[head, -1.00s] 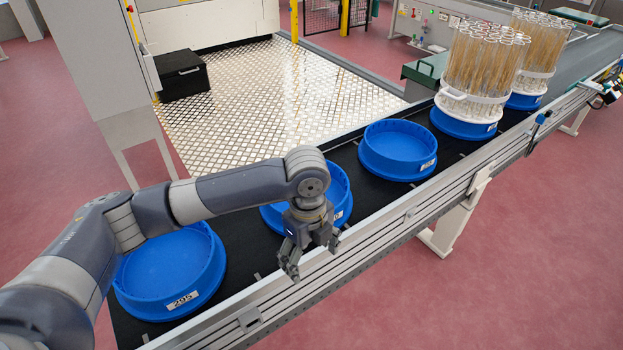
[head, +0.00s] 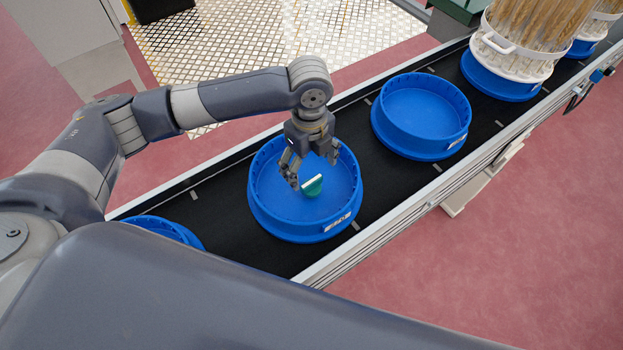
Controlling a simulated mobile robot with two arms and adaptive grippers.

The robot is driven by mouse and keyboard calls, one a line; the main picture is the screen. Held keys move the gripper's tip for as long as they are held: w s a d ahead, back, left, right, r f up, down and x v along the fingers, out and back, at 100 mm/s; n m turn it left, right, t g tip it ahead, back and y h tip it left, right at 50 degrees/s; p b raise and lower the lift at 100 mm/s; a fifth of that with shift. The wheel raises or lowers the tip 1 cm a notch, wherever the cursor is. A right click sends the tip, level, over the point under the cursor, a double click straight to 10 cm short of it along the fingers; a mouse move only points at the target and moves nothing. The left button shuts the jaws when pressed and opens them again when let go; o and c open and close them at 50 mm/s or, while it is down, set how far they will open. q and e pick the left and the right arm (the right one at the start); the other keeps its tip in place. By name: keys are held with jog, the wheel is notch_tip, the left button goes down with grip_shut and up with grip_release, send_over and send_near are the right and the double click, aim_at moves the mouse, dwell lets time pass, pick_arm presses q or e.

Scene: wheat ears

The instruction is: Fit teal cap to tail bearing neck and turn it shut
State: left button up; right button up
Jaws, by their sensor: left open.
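A small teal cap (head: 313,189) with a pale edge shows at the blue round tray (head: 265,211) in the middle of the conveyor. It looks tilted. My left gripper (head: 313,172) points down over this tray, open, with its fingertips just above and beside the cap. I cannot tell whether a finger touches the cap or whether the cap rests on the tray floor. I cannot make out a tail bearing neck in this view. My right gripper is not in view.
The black conveyor belt (head: 222,206) runs diagonally, with a metal rail (head: 412,219) along its near side. Another blue tray (head: 388,133), empty, stands to the right. Farther right, a white-based holder (head: 510,66) of wheat tubes sits on a blue tray. My own grey body part fills the bottom.

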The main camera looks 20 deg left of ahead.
aim_at(312, 181)
pick_arm(q)
jog(key=shift+s+f, duration=0.1)
jog(key=shift+f, duration=0.75)
jog(key=f, duration=0.3)
jog(key=f+p, duration=0.1)
jog(key=shift+d+f, duration=0.2)
jog(key=shift+d, duration=0.05)
jog(key=shift+f, duration=0.5)
jog(key=shift+c, duration=1.4)
jog(key=c, duration=0.9)
notch_tip(312, 181, up, 10)
jog(key=shift+b, duration=0.4)
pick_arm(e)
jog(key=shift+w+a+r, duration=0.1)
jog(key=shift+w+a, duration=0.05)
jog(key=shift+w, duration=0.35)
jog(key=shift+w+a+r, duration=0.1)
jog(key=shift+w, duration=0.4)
